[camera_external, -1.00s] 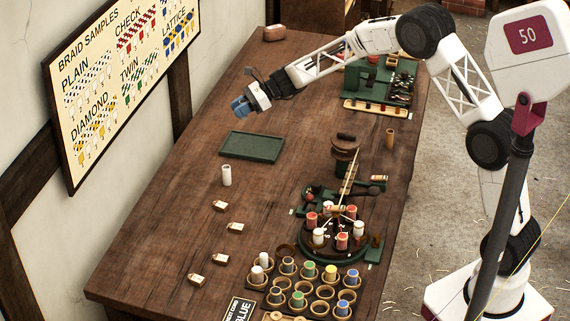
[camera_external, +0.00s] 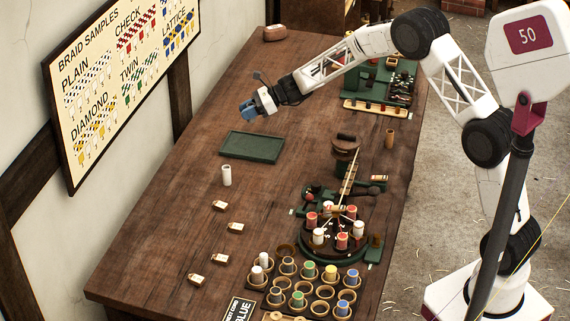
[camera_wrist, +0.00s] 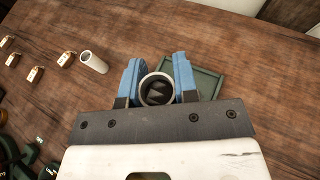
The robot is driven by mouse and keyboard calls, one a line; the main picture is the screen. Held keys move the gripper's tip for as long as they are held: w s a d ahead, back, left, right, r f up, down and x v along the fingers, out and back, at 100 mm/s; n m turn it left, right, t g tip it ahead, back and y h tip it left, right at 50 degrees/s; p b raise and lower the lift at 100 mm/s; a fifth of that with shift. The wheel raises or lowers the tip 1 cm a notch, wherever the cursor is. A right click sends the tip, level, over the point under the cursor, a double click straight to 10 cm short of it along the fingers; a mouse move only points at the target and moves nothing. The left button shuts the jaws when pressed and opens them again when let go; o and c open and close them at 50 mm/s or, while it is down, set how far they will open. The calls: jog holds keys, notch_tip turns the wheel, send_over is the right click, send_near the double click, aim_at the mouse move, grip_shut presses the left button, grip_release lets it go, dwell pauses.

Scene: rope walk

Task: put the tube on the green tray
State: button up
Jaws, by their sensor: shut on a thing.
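The green tray (camera_external: 252,147) lies flat and empty on the table in the external view. It also shows in the wrist view (camera_wrist: 208,84), partly behind the fingers. My gripper (camera_external: 248,109) is above the table near the tray's far edge. In the wrist view its blue fingers (camera_wrist: 157,84) are shut on a hollow tube (camera_wrist: 157,92) with a pale rim and dark inside, seen from its open end. In the external view the fingers hide most of this tube. Another white tube (camera_external: 226,175) stands upright on the table, apart from the tray, and shows in the wrist view (camera_wrist: 93,62).
Several small tagged blocks (camera_external: 235,227) lie at the left of the table. A round braiding stand with spools (camera_external: 336,240) and several cups (camera_external: 323,292) fill the near right. A green rack (camera_external: 385,85) stands at the far right.

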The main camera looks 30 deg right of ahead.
jog(key=shift+f, duration=0.1)
jog(key=shift+f, duration=3.05)
jog(key=shift+f, duration=0.1)
jog(key=shift+f, duration=1.75)
jog(key=shift+f, duration=0.15)
jog(key=o, duration=0.9)
